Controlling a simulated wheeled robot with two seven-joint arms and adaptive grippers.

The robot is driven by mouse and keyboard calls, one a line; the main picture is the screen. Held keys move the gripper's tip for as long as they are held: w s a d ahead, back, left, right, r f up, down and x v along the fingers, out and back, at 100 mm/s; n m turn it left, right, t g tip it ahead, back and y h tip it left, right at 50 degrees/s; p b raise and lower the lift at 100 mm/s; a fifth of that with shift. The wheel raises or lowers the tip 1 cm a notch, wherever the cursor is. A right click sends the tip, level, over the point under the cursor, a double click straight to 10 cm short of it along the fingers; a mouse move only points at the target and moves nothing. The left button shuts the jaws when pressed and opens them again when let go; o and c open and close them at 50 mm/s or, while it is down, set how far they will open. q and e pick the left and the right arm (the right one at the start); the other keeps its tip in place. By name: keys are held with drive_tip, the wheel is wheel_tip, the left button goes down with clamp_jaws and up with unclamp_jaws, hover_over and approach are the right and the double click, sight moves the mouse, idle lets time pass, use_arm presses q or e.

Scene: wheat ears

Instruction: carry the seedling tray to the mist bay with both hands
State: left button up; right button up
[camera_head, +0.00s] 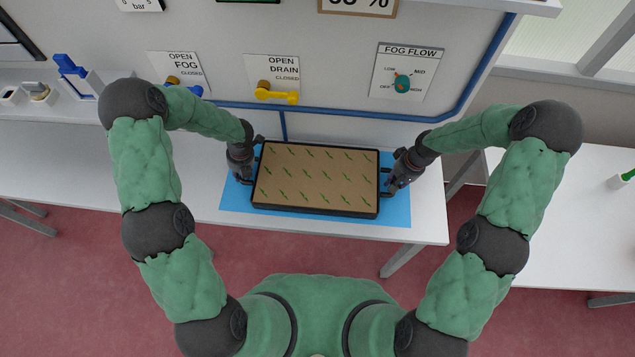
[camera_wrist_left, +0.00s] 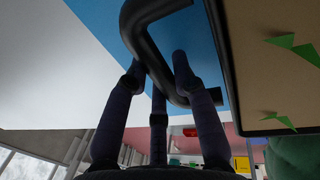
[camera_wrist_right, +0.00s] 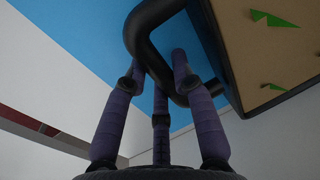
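The seedling tray (camera_head: 315,211) is a shallow black-rimmed tray with brown soil and rows of small green sprouts. It looks level over a blue mat; whether it touches the mat is hard to tell. My left gripper (camera_head: 243,174) is at its left handle. In the left wrist view the fingers (camera_wrist_left: 160,75) close in on both sides of the black handle (camera_wrist_left: 135,28). My right gripper (camera_head: 396,178) is at the right handle. In the right wrist view its fingers (camera_wrist_right: 160,75) sit around that handle (camera_wrist_right: 138,28) likewise. No mist bay is identifiable.
The blue mat (camera_head: 236,207) lies on a white bench (camera_head: 195,190). A wall panel behind carries a yellow drain valve (camera_head: 277,96), a fog valve (camera_head: 180,82) and a fog flow dial (camera_head: 402,83). Another white table (camera_head: 575,235) stands at right, beyond a gap.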

use_arm(q)
drive_tip(key=o, duration=0.4)
drive_tip(key=shift+d, duration=0.15)
drive_tip(key=shift+c, duration=0.2)
use_arm(e)
drive_tip(key=o, duration=0.4)
drive_tip(key=shift+s+a, duration=0.1)
drive_tip(key=shift+c, duration=0.2)
drive_tip(key=shift+r, duration=0.15)
use_arm(q)
wheel_tip(320, 180, up, 12)
drive_tip(key=d, duration=0.2)
drive_tip(key=shift+f, duration=0.15)
use_arm(e)
wheel_tip(320, 180, up, 12)
drive_tip(key=d, duration=0.2)
drive_tip(key=shift+d+f, duration=0.25)
drive_tip(key=shift+d, duration=0.05)
use_arm(q)
drive_tip(key=shift+d, duration=0.1)
